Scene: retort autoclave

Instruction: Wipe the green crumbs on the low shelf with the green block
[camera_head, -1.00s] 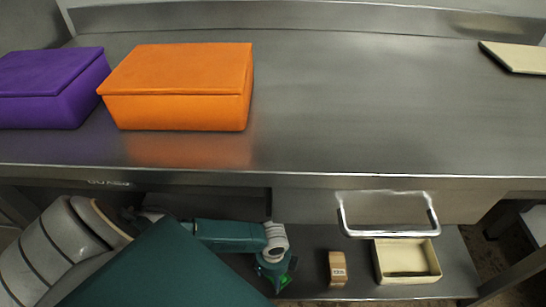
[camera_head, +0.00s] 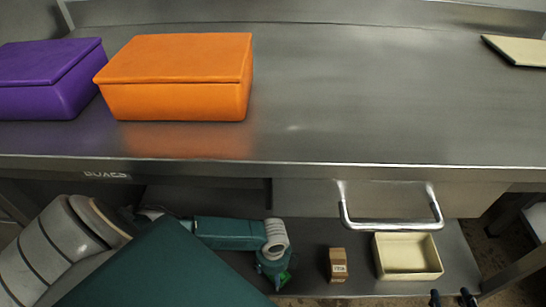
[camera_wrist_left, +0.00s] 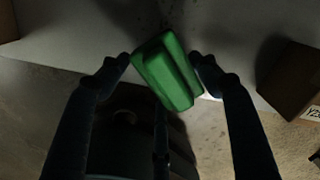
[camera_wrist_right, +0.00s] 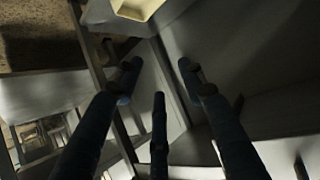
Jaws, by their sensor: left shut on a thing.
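The green block (camera_wrist_left: 168,72) is held between the fingertips of my left gripper (camera_wrist_left: 165,72), over the shelf surface in the left wrist view. In the head view my left gripper (camera_head: 272,272) reaches under the table to the low shelf (camera_head: 308,262), with a bit of the green block (camera_head: 284,279) showing beside it. I cannot tell whether the block touches the shelf. Green crumbs cannot be made out; only dark specks show on the shelf. My right gripper (camera_wrist_right: 158,75) is open and empty, with its fingertips (camera_head: 452,298) at the lower right of the head view.
A small brown box (camera_head: 338,265) stands right of the left gripper, and a cream tray (camera_head: 438,262) beyond it. A drawer handle (camera_head: 392,226) juts out above them. The tabletop holds a purple box (camera_head: 45,85), an orange box (camera_head: 178,85) and a cream board (camera_head: 518,50).

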